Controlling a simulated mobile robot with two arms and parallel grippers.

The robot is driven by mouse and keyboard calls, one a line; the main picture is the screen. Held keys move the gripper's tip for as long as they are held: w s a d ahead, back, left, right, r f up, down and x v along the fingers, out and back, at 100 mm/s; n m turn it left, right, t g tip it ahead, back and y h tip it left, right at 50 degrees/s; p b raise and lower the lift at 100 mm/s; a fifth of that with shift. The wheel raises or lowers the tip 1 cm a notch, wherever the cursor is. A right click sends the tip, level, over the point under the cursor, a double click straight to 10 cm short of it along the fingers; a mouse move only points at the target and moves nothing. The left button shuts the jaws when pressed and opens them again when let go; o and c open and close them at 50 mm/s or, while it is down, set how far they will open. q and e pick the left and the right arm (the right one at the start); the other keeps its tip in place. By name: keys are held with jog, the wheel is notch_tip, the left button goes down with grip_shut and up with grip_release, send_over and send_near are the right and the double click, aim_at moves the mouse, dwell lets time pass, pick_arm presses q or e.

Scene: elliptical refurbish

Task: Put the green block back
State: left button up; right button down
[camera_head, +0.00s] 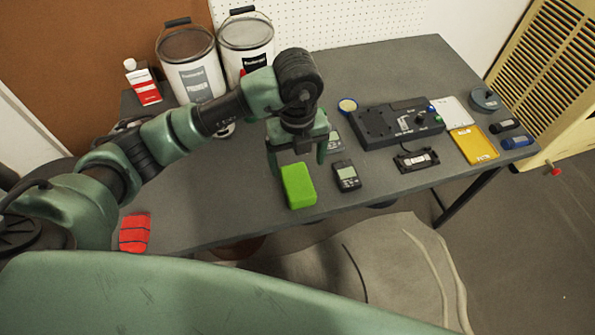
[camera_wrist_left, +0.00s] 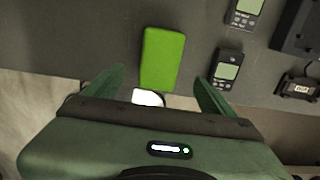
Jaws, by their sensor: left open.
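The green block (camera_head: 298,186) lies on the dark grey table near its front edge. In the left wrist view the green block (camera_wrist_left: 163,60) lies beyond the fingertips, roughly in line with the gap between them. My left gripper (camera_head: 297,163) is open and points down above the block; its fingers (camera_wrist_left: 158,88) are spread wide, with nothing between them. The left arm reaches in from the left across the table. My right gripper is not in view.
A small black meter (camera_head: 347,176) lies close to the block's right. A black device (camera_head: 402,124), a yellow tray (camera_head: 474,144) and blue cylinder (camera_head: 517,142) lie farther right. Paint buckets (camera_head: 190,66) stand at the back. A red object (camera_head: 134,232) lies at the front left.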

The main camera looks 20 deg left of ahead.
pick_arm(q)
notch_tip(320, 180, up, 2)
jog(key=shift+r, duration=0.2)
